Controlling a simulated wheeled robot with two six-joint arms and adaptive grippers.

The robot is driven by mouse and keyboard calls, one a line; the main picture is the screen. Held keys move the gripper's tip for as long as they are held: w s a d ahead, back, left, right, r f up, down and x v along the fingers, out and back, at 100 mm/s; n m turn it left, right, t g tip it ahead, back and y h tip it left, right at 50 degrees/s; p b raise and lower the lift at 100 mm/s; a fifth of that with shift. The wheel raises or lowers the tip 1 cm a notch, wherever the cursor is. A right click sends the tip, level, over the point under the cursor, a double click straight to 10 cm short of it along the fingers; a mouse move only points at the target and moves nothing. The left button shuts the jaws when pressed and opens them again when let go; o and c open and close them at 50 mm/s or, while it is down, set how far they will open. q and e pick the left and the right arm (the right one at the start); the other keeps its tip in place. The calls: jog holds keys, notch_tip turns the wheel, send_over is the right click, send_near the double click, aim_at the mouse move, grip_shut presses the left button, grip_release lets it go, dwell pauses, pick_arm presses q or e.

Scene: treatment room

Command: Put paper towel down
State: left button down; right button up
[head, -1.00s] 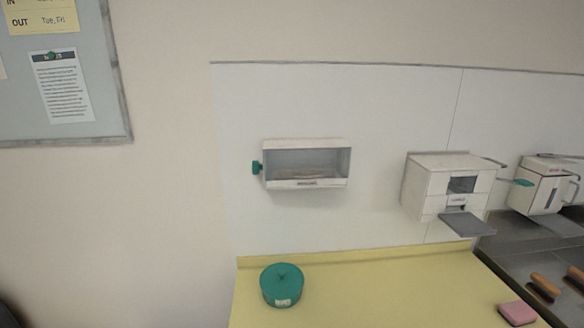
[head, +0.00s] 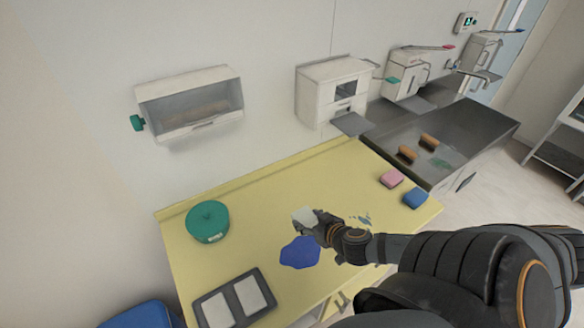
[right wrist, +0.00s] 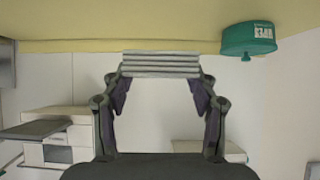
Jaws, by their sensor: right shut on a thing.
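The paper towel (head: 304,213) is a white folded piece over the yellow counter (head: 270,190), just beyond a flat blue patch (head: 300,252). In the right wrist view the paper towel (right wrist: 160,65) shows as a flat white stack with layered edges, between the fingertips. My right gripper (head: 312,222) is shut on it; the right wrist view shows both fingers (right wrist: 160,78) against its sides. I cannot tell whether the towel touches the counter. My left gripper is not in view.
A green lidded pot (head: 208,222) and a dark tray with two white panels (head: 262,310) stand left. Pink (head: 391,179) and blue (head: 415,198) sponges lie right, beside a sink (head: 450,140) with brushes. Wall dispensers (head: 190,104) hang behind. Counter between pot and towel is clear.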

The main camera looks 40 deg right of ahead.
aim_at(309, 209)
jog(key=shift+w+d+f+b, duration=0.3)
jog(key=shift+d+f+b, duration=0.15)
jog(key=shift+d+b, duration=0.1)
jog(key=shift+w+d+f+b, duration=0.25)
jog(key=shift+d+f+b, duration=0.15)
jog(key=shift+d+b, duration=0.15)
jog(key=w+d+f+b, duration=0.2)
jog(key=w+b, duration=0.1)
jog(key=w+f+b, duration=0.1)
jog(key=shift+w+d, duration=0.15)
jog(key=shift+d, duration=0.25)
jog(key=w+d+f+b, duration=0.1)
jog(key=b, duration=0.1)
jog(key=w+d+f+b, duration=0.1)
jog(key=w+f+b, duration=0.1)
jog(key=b, duration=0.1)
jog(key=w+d+f+b, duration=0.1)
jog(key=b, duration=0.1)
jog(key=shift+w+f+b, duration=0.15)
jog(key=shift+f+b, duration=0.15)
jog(key=shift+f, duration=0.1)
jog(key=shift+w+d, duration=0.1)
jog(key=shift+d, duration=0.05)
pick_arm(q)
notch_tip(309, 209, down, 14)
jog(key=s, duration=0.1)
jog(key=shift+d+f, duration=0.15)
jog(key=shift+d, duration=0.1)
pick_arm(e)
jog(key=shift+w, duration=0.15)
